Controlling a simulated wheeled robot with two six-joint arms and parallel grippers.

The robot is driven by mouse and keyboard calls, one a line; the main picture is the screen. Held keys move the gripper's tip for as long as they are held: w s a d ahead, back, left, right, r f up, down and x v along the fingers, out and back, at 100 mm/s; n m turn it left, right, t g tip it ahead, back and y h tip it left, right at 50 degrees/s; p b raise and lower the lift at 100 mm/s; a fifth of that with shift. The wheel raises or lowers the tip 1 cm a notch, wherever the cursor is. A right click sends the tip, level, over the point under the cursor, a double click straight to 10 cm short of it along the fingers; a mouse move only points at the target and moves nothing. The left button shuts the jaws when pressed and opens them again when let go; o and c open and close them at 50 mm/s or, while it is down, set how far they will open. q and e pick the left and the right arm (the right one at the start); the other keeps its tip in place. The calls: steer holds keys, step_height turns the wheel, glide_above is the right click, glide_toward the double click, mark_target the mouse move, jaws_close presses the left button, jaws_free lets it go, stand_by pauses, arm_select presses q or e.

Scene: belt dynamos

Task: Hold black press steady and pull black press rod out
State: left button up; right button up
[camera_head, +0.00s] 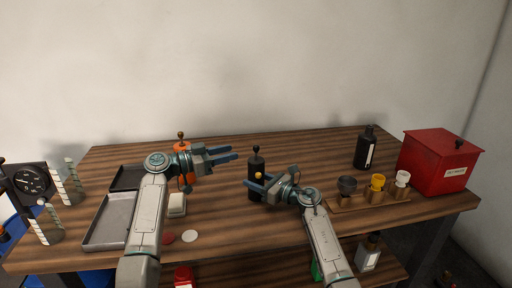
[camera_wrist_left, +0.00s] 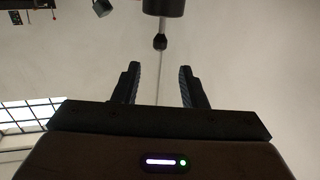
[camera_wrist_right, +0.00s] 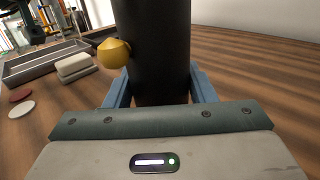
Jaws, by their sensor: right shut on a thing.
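The black press (camera_head: 255,186) is an upright dark cylinder with a yellow knob (camera_head: 258,175) on its side. Its thin rod ends in a black knob (camera_head: 256,149) on top. My right gripper (camera_head: 258,184) is shut around the lower body; in the right wrist view the press (camera_wrist_right: 153,60) stands between both blue fingers. My left gripper (camera_head: 228,155) is open and empty, left of the rod knob and apart from it. In the upside-down left wrist view the rod knob (camera_wrist_left: 160,41) shows beyond the spread fingers, with the press body (camera_wrist_left: 163,7) at the top edge.
An orange press (camera_head: 182,148) stands behind my left gripper. A grey tray (camera_head: 108,221), a pale block (camera_head: 176,205) and two discs lie left. A wooden rack with cups (camera_head: 345,205), a black bottle (camera_head: 365,150) and a red box (camera_head: 438,165) stand right.

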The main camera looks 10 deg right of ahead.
mark_target(256, 145)
arm_select(q)
steer(key=x, duration=1)
steer(key=shift+r, duration=0.1)
jaws_close()
